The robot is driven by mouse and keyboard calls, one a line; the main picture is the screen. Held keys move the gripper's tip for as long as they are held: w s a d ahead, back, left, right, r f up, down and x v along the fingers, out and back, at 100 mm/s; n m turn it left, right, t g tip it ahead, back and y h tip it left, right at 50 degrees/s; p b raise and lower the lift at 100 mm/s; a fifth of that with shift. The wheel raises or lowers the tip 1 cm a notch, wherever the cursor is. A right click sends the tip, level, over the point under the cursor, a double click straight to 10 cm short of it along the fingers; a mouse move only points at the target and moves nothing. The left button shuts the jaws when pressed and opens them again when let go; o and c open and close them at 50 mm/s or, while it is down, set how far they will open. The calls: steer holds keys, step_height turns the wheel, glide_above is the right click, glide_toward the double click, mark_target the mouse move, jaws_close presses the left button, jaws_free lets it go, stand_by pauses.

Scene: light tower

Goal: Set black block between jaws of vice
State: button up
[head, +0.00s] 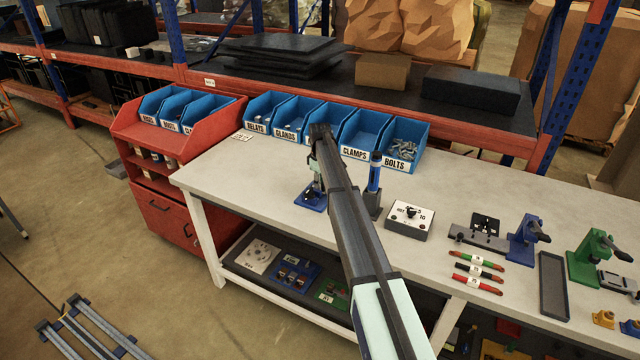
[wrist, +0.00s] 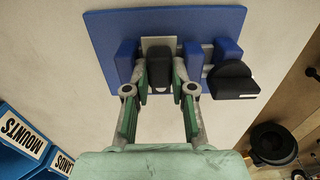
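The blue vice (wrist: 219,23) fills the top of the wrist view, with a left jaw, a right jaw and a black handle (wrist: 232,80) at right. The black block (wrist: 160,75) is between the two jaws, over a pale metal strip. My gripper (wrist: 161,72) has its fingertips against the block's left and right sides. I cannot tell whether the block rests on the vice bed. In the head view, the vice's blue base (head: 311,199) shows on the bench under my gripper (head: 317,180); my arm hides much of it, and the block cannot be made out there.
A dark stand with a blue upright tool (head: 374,180) is close to the right of my arm. Beyond it is a white dial box (head: 409,221). Labelled blue bins (head: 362,135) line the back. The bench (head: 245,172) is clear left of the vice.

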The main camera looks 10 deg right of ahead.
steer(key=o, duration=0.4)
steer(key=shift+s+f, duration=0.15)
steer(key=shift+f, duration=0.15)
steer(key=shift+c, duration=0.2)
